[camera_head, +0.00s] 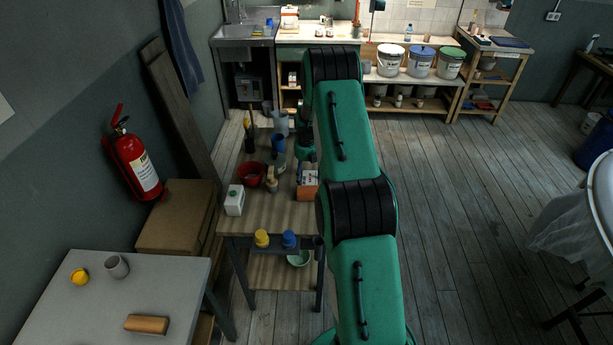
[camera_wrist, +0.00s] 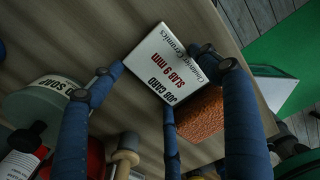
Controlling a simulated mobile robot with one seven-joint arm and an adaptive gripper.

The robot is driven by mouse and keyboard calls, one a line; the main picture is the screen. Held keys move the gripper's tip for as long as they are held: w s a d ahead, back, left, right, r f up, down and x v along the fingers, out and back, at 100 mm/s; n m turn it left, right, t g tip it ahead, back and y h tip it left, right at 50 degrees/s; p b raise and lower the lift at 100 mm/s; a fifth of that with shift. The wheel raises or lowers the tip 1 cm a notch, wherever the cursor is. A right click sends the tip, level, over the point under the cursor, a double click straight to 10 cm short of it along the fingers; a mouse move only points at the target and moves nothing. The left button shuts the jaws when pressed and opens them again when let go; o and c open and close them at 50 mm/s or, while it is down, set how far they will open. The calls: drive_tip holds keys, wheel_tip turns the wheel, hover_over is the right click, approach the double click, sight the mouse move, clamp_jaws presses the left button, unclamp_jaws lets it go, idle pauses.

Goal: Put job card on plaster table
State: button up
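The job card (camera_wrist: 165,62) is a white card printed "JOB CARD SLAB 9 MM", next to a rough orange-brown block (camera_wrist: 202,116) in the wrist view. My gripper (camera_wrist: 162,60) has blue fingers spread on both sides of the card, with a third finger at its lower edge. Whether they press on it is unclear. In the head view my gripper (camera_head: 306,153) is low over the wooden worktable (camera_head: 275,212), just behind the orange block (camera_head: 308,191). A pale grey-topped table (camera_head: 85,310), possibly the plaster table, stands at lower left.
A red bowl (camera_head: 250,174), a white box (camera_head: 234,200) and several bottles crowd the worktable. The grey table holds a yellow pot (camera_head: 79,276), a grey cup (camera_head: 117,266) and a wooden piece (camera_head: 146,324), with bare room between. A fire extinguisher (camera_head: 135,160) hangs at left.

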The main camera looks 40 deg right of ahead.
sight(306, 178)
drive_tip(key=shift+o, duration=0.6)
drive_tip(key=shift+r, duration=0.1)
drive_tip(key=shift+r, duration=0.2)
wheel_tip(306, 178, up, 12)
drive_tip(key=p, duration=0.1)
drive_tip(key=shift+f, duration=0.15)
idle(0.5)
